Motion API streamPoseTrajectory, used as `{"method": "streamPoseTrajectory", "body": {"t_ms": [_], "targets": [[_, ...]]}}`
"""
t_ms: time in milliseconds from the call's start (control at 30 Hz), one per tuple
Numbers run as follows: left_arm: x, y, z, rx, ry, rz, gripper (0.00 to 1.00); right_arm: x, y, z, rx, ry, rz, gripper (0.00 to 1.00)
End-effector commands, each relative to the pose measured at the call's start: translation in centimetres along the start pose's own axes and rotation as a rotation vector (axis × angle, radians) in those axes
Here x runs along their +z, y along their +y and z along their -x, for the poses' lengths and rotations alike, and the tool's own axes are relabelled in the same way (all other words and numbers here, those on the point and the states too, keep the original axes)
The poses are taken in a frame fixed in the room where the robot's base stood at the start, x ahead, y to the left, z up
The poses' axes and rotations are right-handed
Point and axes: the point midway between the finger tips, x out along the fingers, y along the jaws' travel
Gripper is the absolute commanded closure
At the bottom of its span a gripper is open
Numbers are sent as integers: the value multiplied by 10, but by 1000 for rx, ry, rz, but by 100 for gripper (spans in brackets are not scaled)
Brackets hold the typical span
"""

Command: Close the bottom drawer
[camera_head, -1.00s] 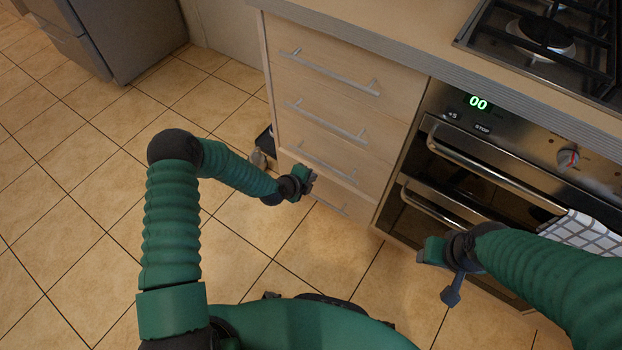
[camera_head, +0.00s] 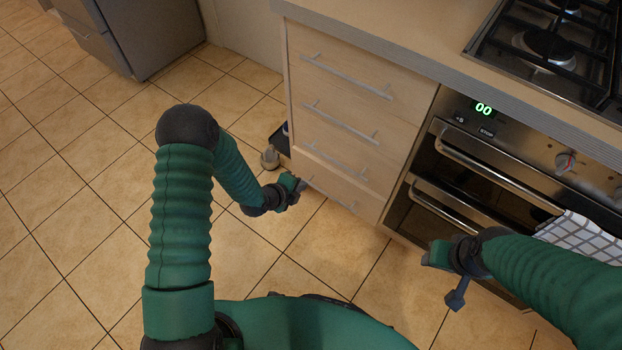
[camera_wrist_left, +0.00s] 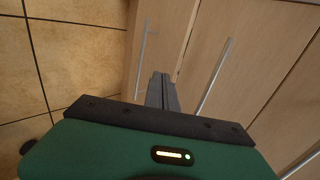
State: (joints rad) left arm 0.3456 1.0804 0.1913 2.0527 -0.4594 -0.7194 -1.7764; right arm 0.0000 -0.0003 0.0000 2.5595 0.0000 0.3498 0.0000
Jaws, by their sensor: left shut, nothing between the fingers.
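The wooden cabinet has a column of drawers with bar handles. My left gripper (camera_head: 299,186) is shut and empty at the left end of the low drawer fronts. In the left wrist view its fingers (camera_wrist_left: 162,88) point at the low fronts; contact is unclear.
The oven (camera_head: 500,150) with a checked towel (camera_head: 585,238) stands right of the drawers. A small rounded object (camera_head: 270,157) is on the floor by the cabinet's left side. A grey fridge (camera_head: 150,35) stands at the back left. The tiled floor (camera_head: 90,200) at left is clear.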

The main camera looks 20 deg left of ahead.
Motion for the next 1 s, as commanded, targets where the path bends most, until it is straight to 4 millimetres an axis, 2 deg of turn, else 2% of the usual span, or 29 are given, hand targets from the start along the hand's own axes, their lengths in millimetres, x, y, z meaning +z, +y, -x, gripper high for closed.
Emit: {"method": "streamPoseTrajectory", "body": {"t_ms": [33,100,233,333,767,833,1000], "targets": [[8,6,-9,-4,-1,-19,100,5,0,-19,0,-1,0,54],[19,3,-7,-6,1,-17,100,7,0,-29,0,-2,0,54],[30,-5,-3,-7,4,-3,100,9,0,-34,0,-1,0,54],[31,-5,-12,-6,5,3,100,9,0,-38,0,-1,0,54],[30,-3,-105,-6,4,4,100,21,0,-86,0,-1,0,54],[30,-15,-113,-11,4,3,100,22,0,-92,0,-1,0,54],[31,-30,-126,-7,3,5,100,24,0,-100,0,-1,0,54]]}}
